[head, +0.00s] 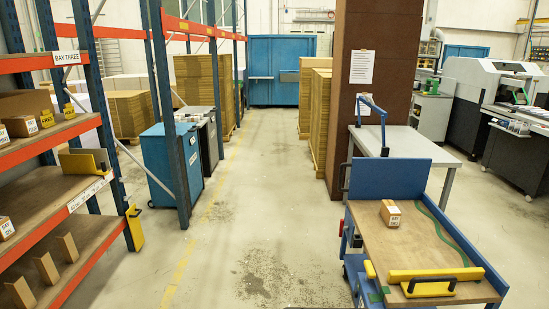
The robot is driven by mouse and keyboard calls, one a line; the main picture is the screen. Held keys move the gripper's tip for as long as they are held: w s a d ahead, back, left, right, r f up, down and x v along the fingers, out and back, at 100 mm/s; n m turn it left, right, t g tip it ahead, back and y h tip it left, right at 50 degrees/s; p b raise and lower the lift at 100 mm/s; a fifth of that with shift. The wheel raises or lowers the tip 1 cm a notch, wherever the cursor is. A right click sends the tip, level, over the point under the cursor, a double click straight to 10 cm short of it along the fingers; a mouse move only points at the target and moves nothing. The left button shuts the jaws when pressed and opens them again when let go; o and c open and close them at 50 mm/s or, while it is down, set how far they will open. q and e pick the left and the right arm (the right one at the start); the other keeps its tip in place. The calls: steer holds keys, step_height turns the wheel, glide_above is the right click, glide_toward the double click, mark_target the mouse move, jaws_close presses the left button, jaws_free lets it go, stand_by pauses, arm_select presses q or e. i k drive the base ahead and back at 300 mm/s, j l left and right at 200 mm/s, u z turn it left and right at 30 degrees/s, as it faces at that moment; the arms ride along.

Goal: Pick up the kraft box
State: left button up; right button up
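A small kraft box (390,213) with a white label sits upright on the brown top of the blue cart (470,257) at the lower right. More small kraft boxes with white labels stand on the left rack: one on the upper shelf (20,126), and one on the middle shelf (5,228) at the picture's left edge. The labels are too small to read surely. Neither of my grippers shows in the head view.
A yellow piece with a black handle (435,280) lies at the cart's near end. The orange and blue rack (72,137) lines the left side. A brown pillar (385,60) and grey table (415,146) stand behind the cart. The middle floor (255,205) is clear.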

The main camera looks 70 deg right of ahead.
mark_target(391, 215)
steer(key=z, duration=1.7)
